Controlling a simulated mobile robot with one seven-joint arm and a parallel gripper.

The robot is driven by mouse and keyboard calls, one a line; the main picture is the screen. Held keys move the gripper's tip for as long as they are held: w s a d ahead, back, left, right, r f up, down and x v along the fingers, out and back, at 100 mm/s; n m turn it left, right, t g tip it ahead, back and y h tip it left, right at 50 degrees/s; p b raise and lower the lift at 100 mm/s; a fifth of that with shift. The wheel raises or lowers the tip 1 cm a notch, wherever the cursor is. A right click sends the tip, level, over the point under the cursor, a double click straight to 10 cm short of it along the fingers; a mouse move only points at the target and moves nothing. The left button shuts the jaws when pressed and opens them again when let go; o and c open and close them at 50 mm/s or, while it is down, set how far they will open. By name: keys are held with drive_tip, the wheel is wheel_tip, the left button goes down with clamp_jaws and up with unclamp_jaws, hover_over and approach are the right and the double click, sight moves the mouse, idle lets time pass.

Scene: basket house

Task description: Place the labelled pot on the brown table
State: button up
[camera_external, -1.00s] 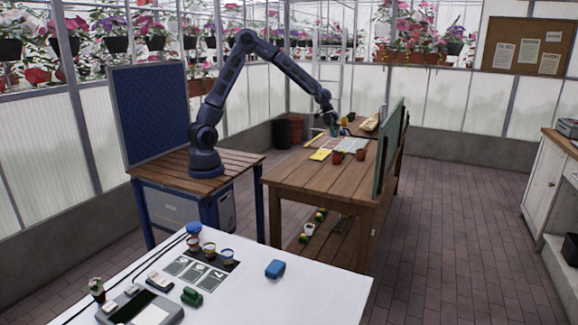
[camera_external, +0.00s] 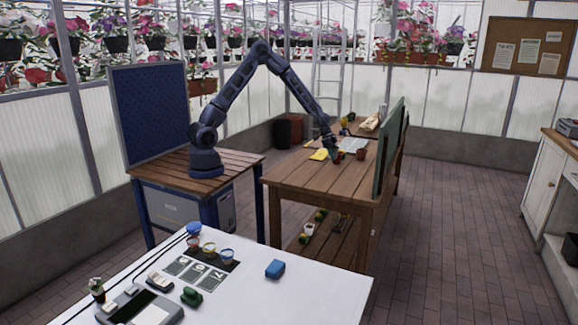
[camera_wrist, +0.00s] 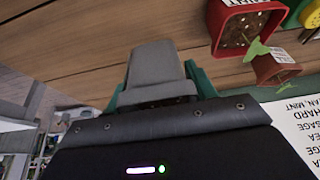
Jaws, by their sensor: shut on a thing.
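My gripper (camera_wrist: 158,82) has teal fingers on both sides of a grey, tapered, pot-like thing (camera_wrist: 155,68), its wider rim towards the wrist. No label shows on the side I see. In the external view, my gripper (camera_external: 331,152) is low over the brown wooden table (camera_external: 305,182); I cannot tell whether the grey pot touches the tabletop. A square red pot (camera_wrist: 232,40) with a white printed label stands to the right in the wrist view. A smaller red pot (camera_wrist: 275,68) with a seedling and tag is beside it.
A printed sheet (camera_wrist: 297,122) lies right of the gripper in the wrist view. A yellow item (camera_external: 319,155) lies on the table. A green upright board (camera_external: 390,145) edges its right side. The tabletop's near part is clear.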

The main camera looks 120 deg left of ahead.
sight(335, 170)
drive_tip(key=shift+f, duration=3.25)
drive_tip(key=o, duration=1.4)
drive_tip(key=shift+f, duration=0.15)
drive_tip(key=shift+c, duration=0.2)
drive_tip(key=v, duration=1.2)
drive_tip(key=shift+d+r, duration=0.1)
drive_tip(key=shift+r, duration=0.1)
